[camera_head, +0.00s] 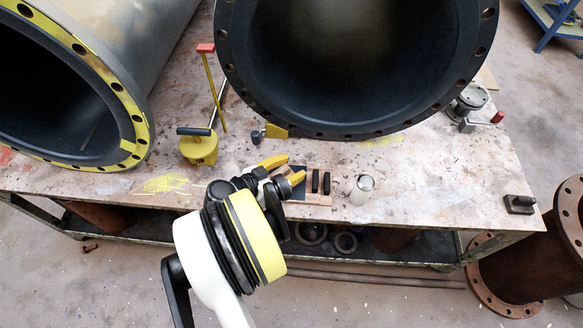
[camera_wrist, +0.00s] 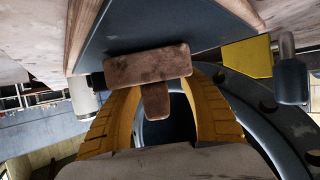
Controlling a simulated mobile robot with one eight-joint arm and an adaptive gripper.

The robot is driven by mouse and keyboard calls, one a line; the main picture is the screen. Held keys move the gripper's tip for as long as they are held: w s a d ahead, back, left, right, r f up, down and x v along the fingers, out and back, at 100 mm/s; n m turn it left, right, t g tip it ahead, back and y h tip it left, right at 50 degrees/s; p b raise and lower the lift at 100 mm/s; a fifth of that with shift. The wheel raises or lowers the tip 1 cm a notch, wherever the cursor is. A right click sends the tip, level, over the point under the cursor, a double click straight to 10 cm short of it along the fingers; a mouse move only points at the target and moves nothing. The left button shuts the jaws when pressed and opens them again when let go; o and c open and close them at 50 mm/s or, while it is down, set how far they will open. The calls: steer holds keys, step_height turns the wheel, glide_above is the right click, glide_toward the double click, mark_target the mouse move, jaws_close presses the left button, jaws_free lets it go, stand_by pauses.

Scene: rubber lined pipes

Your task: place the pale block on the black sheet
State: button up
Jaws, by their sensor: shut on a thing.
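In the wrist view, a brownish block (camera_wrist: 148,66) in shadow sits between the tips of my yellow fingers; I take it to be the pale block. My gripper (camera_wrist: 165,85) is shut on it, and a narrower brown piece (camera_wrist: 156,101) shows below it. The black sheet (camera_wrist: 205,22) fills the top of the wrist view, close by the block; I cannot tell whether they touch. In the head view, my gripper (camera_head: 285,170) is over the wooden board at the table's front edge. The sheet (camera_head: 301,190) shows beside my fingers there, and the block is hidden.
Two black pieces (camera_head: 321,183) stand on the board, right of my gripper. A white cylinder (camera_head: 363,189) is just beyond them. A yellow tool (camera_head: 199,150) stands to the left. Large flanged pipes (camera_head: 350,60) fill the back. The table's right front is mostly clear.

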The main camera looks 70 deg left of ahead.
steer(key=shift+f, duration=0.1)
steer(key=o, duration=1.4)
steer(key=shift+s+r, duration=0.15)
steer(key=shift+r, duration=0.1)
steer(key=p+v, duration=0.4)
steer(key=v, duration=0.7)
steer(key=shift+s+d+p, duration=0.25)
steer(key=shift+s+p, duration=0.05)
steer(key=shift+p, duration=0.05)
steer(key=shift+w+r, duration=0.1)
steer(key=shift+w, duration=0.05)
